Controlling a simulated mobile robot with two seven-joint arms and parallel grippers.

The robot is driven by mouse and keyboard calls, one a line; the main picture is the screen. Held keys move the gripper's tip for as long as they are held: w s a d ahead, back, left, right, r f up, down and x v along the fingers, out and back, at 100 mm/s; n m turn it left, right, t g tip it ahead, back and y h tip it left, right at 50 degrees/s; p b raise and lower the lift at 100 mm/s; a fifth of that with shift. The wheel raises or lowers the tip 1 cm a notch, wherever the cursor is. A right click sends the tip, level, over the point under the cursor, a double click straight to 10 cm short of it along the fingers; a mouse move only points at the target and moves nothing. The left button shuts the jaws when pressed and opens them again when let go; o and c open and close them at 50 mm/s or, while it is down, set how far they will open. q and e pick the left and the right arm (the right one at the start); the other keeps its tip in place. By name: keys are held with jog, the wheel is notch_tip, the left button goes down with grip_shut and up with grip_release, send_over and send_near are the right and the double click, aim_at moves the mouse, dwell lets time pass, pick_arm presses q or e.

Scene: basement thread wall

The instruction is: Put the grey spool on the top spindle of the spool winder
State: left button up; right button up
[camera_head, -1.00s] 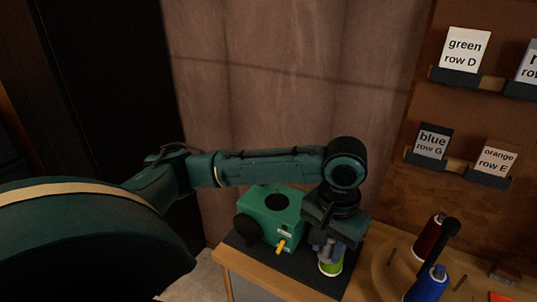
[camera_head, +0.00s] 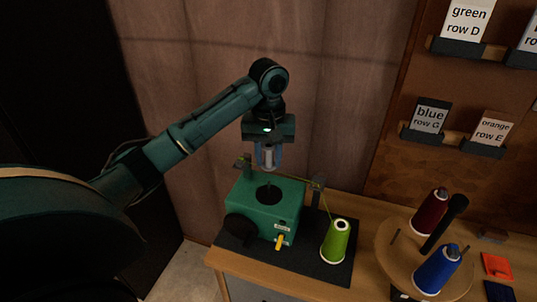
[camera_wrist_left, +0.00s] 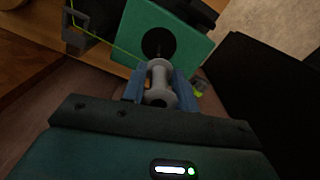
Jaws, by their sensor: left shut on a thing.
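My left gripper (camera_head: 268,164) is shut on the grey spool (camera_head: 268,155) and holds it above the green spool winder (camera_head: 265,210). In the left wrist view the grey spool (camera_wrist_left: 160,80) sits between the blue fingers (camera_wrist_left: 160,92), in line with the round black disc on the winder's top (camera_wrist_left: 160,44). The spindle cannot be made out clearly; the gap between spool and winder is hard to judge. The winder has a black knob at its left and a yellow lever (camera_head: 280,241) in front. My right gripper is out of view.
A green thread cone (camera_head: 337,240) stands on the dark mat beside the winder, with thread running up to a guide post. A round wooden stand (camera_head: 385,258) holds a dark red spool (camera_head: 430,212) and a blue spool (camera_head: 437,269). Labelled shelves hang on the right wall.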

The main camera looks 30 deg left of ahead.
pick_arm(q)
notch_tip(320, 180, down, 6)
jog(key=shift+r+b, duration=0.25)
jog(key=shift+b, duration=0.2)
jog(key=shift+f+b, duration=0.7)
jog(key=shift+b, duration=0.15)
jog(key=shift+f+b, duration=0.65)
jog(key=shift+b, duration=0.5)
jog(key=shift+r+p, duration=0.2)
jog(key=shift+p, duration=0.6)
jog(key=shift+f, duration=0.4)
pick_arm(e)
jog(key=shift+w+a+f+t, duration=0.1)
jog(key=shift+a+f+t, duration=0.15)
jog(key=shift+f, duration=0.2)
pick_arm(q)
jog(key=shift+p, duration=0.35)
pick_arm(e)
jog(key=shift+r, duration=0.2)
pick_arm(q)
jog(key=shift+d+p, duration=0.1)
jog(key=shift+p, duration=0.6)
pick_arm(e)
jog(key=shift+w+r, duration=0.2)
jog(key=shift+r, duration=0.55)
